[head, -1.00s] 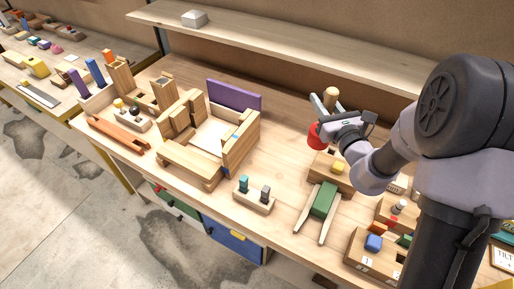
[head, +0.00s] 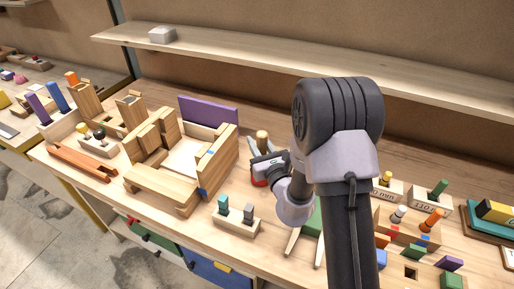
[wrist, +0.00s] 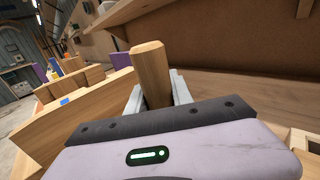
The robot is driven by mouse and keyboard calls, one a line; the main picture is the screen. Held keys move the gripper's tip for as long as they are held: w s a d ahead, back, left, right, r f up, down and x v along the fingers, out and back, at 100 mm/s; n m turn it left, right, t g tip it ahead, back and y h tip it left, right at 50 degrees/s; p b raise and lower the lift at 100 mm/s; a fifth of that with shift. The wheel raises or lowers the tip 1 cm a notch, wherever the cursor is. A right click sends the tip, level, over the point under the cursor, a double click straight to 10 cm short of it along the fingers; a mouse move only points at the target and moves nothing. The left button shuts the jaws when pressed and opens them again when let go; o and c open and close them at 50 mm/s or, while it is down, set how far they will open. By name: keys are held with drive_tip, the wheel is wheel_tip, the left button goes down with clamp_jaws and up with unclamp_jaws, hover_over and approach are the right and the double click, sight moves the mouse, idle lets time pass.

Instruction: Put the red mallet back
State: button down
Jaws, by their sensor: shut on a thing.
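The red mallet stands roughly upright in my gripper (head: 264,149). Its wooden handle (head: 262,137) sticks up between the fingers, and a little of its red head (head: 258,183) shows below them. In the wrist view the handle (wrist: 151,72) rises between the two grey fingers (wrist: 157,97), which are shut on it. The mallet's lower end is hidden by my gripper, so I cannot tell whether it touches the table. My gripper is just right of the wooden box assembly with the purple panel (head: 208,111).
A small block with teal and grey pegs (head: 237,220) stands in front of my gripper. A green piece with wooden legs (head: 312,222) is partly behind my arm. Peg blocks (head: 405,222) crowd the right. A shelf (head: 250,62) runs along the back.

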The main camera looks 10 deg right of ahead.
drive_tip(key=shift+r, duration=0.15)
drive_tip(key=shift+f, duration=0.2)
drive_tip(key=c, duration=1.1)
unclamp_jaws()
drive_tip(key=shift+r, duration=0.1)
